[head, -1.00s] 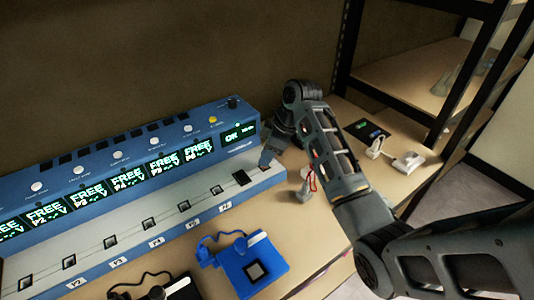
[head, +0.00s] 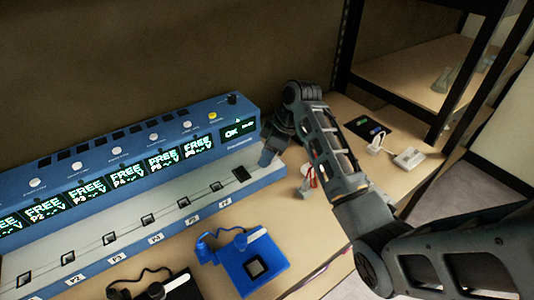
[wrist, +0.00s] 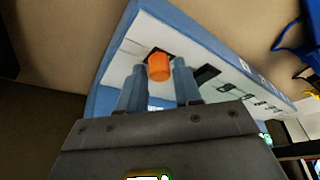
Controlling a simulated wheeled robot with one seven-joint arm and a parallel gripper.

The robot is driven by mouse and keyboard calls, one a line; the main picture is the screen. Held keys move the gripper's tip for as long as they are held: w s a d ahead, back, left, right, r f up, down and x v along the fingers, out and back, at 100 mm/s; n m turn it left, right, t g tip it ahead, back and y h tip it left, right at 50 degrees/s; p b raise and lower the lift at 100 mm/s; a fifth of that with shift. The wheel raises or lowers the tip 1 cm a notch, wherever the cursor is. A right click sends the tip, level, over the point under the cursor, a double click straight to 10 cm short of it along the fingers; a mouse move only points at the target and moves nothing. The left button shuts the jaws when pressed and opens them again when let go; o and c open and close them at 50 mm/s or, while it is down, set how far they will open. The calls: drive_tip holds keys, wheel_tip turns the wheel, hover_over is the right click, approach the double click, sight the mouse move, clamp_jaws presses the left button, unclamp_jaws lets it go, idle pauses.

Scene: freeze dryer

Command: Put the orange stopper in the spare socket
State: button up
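The orange stopper (wrist: 158,67) shows in the wrist view between the two blue fingers of my gripper (wrist: 158,72) and fills the gap. My gripper looks shut on it. A dark square socket (wrist: 152,50) in the pale top of the blue device lies right behind the stopper, partly hidden by it. I cannot tell whether the stopper enters it. In the head view my gripper (head: 268,158) points down at the right end of the blue device (head: 225,112). The stopper is hidden there.
A larger dark socket (head: 240,174) and a row of smaller ones lie left of my gripper on the device. A blue box (head: 236,255) stands in front. A small grey item with red (head: 306,186) stands to the right. A dark shelf post is behind my arm.

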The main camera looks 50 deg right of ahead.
drive_tip(key=o, duration=0.3)
drive_tip(key=v, duration=0.7)
drive_tip(key=shift+s+d+r, duration=0.1)
drive_tip(key=shift+r, duration=0.25)
drive_tip(key=shift+s, duration=0.1)
